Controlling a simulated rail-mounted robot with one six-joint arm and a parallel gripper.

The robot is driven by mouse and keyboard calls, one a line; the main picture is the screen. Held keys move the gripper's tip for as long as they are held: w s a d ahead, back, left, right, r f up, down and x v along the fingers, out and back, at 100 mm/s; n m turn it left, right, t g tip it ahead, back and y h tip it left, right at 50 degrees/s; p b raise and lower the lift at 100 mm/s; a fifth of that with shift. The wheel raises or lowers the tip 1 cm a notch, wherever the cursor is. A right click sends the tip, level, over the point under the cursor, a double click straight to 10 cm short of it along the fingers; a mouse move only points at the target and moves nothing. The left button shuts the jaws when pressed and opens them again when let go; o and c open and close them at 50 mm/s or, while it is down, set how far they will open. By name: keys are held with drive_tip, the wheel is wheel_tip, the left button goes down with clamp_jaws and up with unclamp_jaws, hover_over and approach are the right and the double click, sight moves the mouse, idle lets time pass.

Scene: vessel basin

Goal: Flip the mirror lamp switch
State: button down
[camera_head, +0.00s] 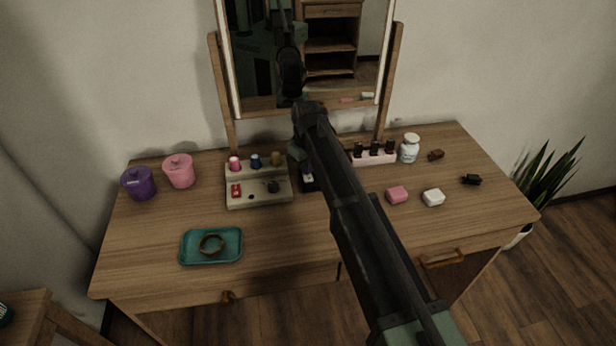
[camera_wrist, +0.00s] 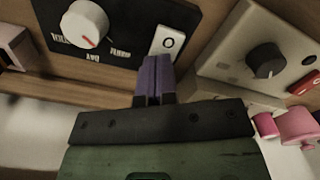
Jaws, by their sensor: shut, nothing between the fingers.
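A black panel (camera_wrist: 120,25) with a white dial (camera_wrist: 85,23) and a white rocker switch (camera_wrist: 167,41) marked with a circle fills the upper left of the wrist view. My gripper (camera_wrist: 154,64) is shut and empty, its purplish fingertips at the rocker's lower edge; I cannot tell whether they touch it. In the head view my arm hides most of this panel and the gripper tips. The mirror (camera_head: 232,70) stands upright at the back of the table. No label says which switch is the lamp's.
A beige box (camera_head: 258,199) beside the panel carries a dark knob (camera_head: 273,186), a red switch (camera_head: 236,190) and several small bottles. A teal tray (camera_head: 190,248) holds a ring-shaped item. Two jars (camera_head: 139,184) stand left; a bottle rack (camera_head: 376,158) stands right. The front middle tabletop is clear.

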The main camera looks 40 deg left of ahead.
drive_tip(key=shift+f, duration=0.15)
wheel_tip(320, 180, up, 7)
drive_tip(key=p, duration=0.7)
